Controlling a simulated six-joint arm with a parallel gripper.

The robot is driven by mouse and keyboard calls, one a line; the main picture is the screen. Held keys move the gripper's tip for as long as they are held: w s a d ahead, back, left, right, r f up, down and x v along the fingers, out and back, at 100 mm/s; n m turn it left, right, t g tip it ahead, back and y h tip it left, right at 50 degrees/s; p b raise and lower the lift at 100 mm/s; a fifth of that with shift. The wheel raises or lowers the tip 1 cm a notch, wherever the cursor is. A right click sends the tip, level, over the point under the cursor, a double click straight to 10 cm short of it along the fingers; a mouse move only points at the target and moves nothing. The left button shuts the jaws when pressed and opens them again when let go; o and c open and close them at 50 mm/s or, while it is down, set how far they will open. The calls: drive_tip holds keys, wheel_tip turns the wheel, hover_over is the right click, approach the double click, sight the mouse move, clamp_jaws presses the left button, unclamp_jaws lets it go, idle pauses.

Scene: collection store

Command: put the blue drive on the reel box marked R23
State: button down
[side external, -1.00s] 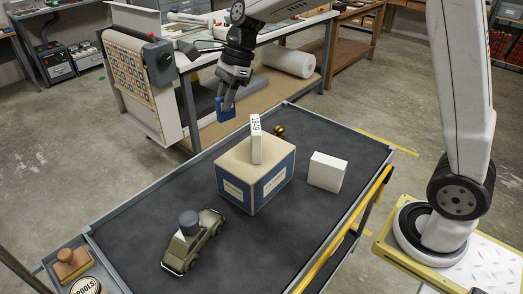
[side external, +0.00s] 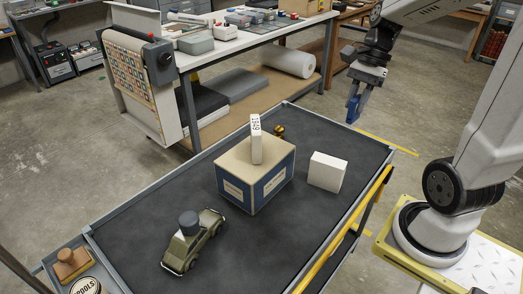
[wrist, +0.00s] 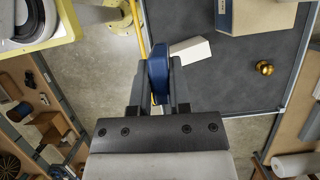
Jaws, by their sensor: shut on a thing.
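My gripper (side external: 358,103) is shut on the blue drive (side external: 353,109), above the far right corner of the cart, near its edge. In the wrist view the blue drive (wrist: 158,75) stands between the two fingers. A blue and beige box (side external: 252,178) stands on the cart's dark top, with an upright white block marked 1949 (side external: 256,140) on it. A plain white box (side external: 327,172) stands to its right. I cannot read R23 on any box; the labels on the blue box are too small.
A green toy car (side external: 194,241) with a grey cylinder (side external: 189,222) on it is at the cart's near left. A brass object (side external: 279,131) lies behind the blue box. The cart's right side is clear.

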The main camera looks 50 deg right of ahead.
drive_tip(key=s+f, duration=0.6)
drive_tip(key=s, duration=0.1)
drive_tip(key=shift+d, duration=0.15)
idle(0.4)
drive_tip(key=shift+w, duration=0.1)
hover_over(329, 160)
drive_tip(key=shift+s+f, duration=0.15)
drive_tip(key=shift+f, duration=2.2)
drive_tip(key=shift+s+f, duration=0.15)
drive_tip(key=shift+f, duration=2.15)
drive_tip(key=shift+w+f, duration=0.25)
drive_tip(key=shift+f, duration=1.6)
